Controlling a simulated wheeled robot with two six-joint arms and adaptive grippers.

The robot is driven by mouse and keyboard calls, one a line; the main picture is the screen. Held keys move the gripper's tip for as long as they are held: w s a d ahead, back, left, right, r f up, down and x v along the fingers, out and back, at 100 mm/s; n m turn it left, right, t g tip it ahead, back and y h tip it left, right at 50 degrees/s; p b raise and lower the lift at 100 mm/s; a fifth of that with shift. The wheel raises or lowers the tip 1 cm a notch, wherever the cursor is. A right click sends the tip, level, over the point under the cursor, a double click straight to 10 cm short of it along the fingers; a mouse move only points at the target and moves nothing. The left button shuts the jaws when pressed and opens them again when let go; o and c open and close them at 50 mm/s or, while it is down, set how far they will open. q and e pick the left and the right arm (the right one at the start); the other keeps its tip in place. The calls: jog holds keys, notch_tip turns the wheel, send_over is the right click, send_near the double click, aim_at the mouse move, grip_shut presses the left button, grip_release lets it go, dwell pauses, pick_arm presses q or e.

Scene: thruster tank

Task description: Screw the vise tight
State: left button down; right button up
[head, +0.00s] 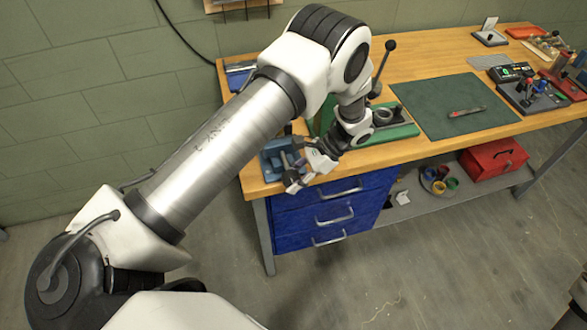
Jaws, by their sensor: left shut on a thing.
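A blue vise (271,164) sits at the near left corner of the wooden workbench. My left arm comes in from the left and bends down over this corner. My left gripper (293,184) is at the front of the vise, by the bench's front edge. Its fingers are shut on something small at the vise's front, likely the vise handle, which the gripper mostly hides. How far apart the vise jaws stand cannot be made out. My right gripper is not in view.
A green-based press with a black-knobbed lever (390,46) stands right behind my left wrist. A dark green mat (440,108) with a red-handled tool (468,112) lies to its right. Blue drawers (335,212) hang under the bench. A red toolbox (492,160) rests on the lower shelf.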

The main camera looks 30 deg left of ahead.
pick_arm(q)
jog(key=g+y+b, duration=0.1)
jog(key=b, duration=0.1)
jog(key=f+g+y+b, duration=0.1)
jog(key=b, duration=0.1)
jog(key=shift+s, duration=0.2)
jog(key=shift+s+r+g+y+b, duration=0.1)
jog(key=shift+r+g+y+b, duration=0.15)
jog(key=shift+g+y+b, duration=0.6)
jog(key=shift+h+b, duration=0.25)
jog(key=shift+b, duration=0.15)
jog(key=shift+r, duration=0.1)
jog(key=c, duration=0.9)
grip_release()
jog(key=shift+d+r, duration=0.15)
jog(key=shift+d, duration=0.15)
jog(key=shift+a, duration=0.1)
